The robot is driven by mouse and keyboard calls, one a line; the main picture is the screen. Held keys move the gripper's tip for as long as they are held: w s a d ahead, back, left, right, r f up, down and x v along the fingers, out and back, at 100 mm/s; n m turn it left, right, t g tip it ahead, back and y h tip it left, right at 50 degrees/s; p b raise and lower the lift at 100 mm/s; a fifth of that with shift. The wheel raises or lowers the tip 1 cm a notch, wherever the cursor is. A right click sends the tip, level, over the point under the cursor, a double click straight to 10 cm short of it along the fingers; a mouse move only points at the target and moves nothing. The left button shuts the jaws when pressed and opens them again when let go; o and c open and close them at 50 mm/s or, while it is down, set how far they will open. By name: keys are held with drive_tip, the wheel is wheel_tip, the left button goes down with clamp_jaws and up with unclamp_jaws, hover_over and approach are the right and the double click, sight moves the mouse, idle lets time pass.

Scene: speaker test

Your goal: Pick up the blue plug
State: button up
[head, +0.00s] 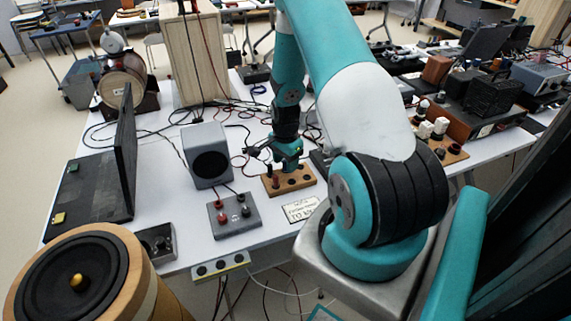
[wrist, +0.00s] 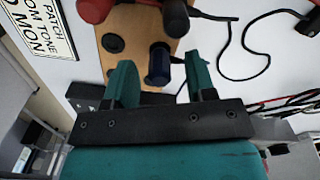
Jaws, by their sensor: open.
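The blue plug (wrist: 158,66) stands in the wooden block (wrist: 116,68) in the wrist view. My gripper (wrist: 160,62) is open, with one teal finger on each side of the plug. Small gaps show between the fingers and the plug, so it does not look gripped. A red plug (wrist: 95,9) stands at the top of the wrist view. In the head view my gripper (head: 287,160) is low over the wooden block (head: 298,188), and the blue plug cannot be made out there. A red plug (head: 275,181) shows at the block's left.
A printed card (head: 301,209) lies in front of the block. A grey box with terminals (head: 234,216) and a speaker (head: 206,154) stand to the left. Loose cables (wrist: 243,70) lie on the white table beside the block. Equipment crowds the right.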

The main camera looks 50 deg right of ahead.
sight(285, 161)
drive_tip(key=shift+f, duration=0.85)
clamp_jaws()
drive_tip(key=shift+r, duration=0.1)
wheel_tip(285, 161, up, 20)
drive_tip(key=b, duration=0.1)
drive_tip(key=shift+r, duration=0.1)
wheel_tip(285, 161, up, 4)
drive_tip(key=p, duration=0.3)
drive_tip(key=shift+p, duration=0.3)
